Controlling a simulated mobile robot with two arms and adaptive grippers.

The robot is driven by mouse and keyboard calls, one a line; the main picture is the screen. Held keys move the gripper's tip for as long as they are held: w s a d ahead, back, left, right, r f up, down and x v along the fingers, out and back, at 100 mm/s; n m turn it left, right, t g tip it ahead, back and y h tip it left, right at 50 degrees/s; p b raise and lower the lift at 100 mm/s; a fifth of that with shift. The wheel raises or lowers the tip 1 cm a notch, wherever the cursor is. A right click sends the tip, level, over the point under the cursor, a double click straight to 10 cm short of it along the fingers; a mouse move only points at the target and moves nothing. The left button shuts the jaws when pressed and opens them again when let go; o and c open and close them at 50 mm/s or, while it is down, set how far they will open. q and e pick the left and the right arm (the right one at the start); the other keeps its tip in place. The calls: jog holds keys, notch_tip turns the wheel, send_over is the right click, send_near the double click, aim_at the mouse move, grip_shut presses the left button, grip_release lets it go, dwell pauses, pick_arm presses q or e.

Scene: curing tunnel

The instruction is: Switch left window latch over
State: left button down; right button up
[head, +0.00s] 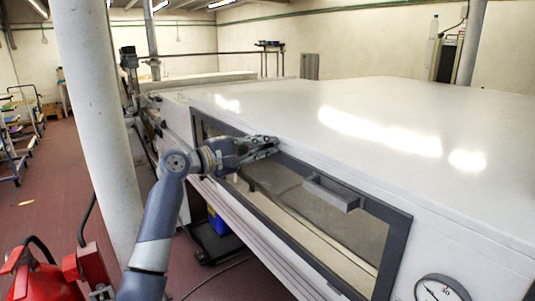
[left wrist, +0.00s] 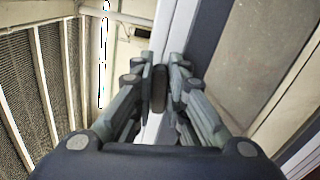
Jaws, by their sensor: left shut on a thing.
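My left gripper (head: 264,147) reaches in from the left to the top edge of the dark-framed window (head: 402,222) in the side of the white tunnel. In the left wrist view the gripper (left wrist: 160,82) is shut on a small dark piece, the left window latch (left wrist: 160,90), at the edge of the window frame. The fingers hide most of the latch, so its angle cannot be told. In the head view the latch is hidden behind the fingers. My right gripper is not in view.
A grey bar handle (head: 335,191) sits on the window frame to the right of my gripper. A pressure gauge (head: 440,290) is at the lower right. A white column (head: 98,110) stands at the left, with a red fire extinguisher (head: 45,280) in front.

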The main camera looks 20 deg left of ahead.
pick_arm(q)
jog(key=shift+a+f+m+b, duration=0.1)
jog(key=shift+f+m+b, duration=0.4)
jog(key=shift+m, duration=0.3)
jog(key=c, duration=1.6)
grip_release()
jog(key=shift+s+a, duration=0.1)
jog(key=shift+s+a+r, duration=0.25)
jog(key=shift+a, duration=0.1)
jog(key=shift+d, duration=0.15)
jog(key=v, duration=1.2)
